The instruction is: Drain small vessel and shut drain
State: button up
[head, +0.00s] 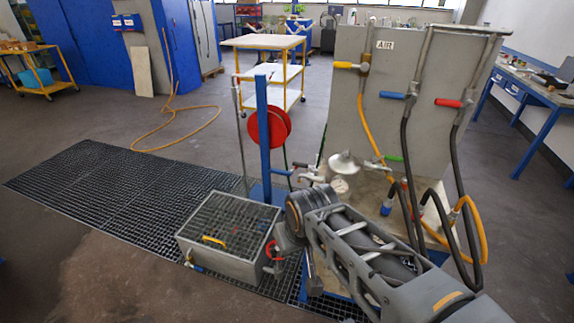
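A small grey flanged vessel (344,163) with a domed top stands on a bench in the middle, a round dial gauge (340,186) in front of it. My arm covers its lower part, and its drain valve cannot be made out. My gripper (284,244) is at the arm's far end, below and left of the vessel, beside the right edge of a grated metal box. A red ring-shaped part (272,250) shows right by it; I cannot tell whether they touch. The fingers are too small and covered to tell open from shut.
The grated metal box (205,262) stands on the black floor grating (100,185). A blue post (262,135) with a red reel (278,128) rises behind it. A grey panel (400,115) carries yellow, blue and red-handled valves with hanging hoses. Open floor lies at left.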

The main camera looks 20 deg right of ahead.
aim_at(303, 165)
jog(key=u, duration=1.15)
jog(key=i, duration=1.1)
jog(key=z, duration=2.4)
jog(key=i, duration=0.5)
jog(key=z, duration=0.1)
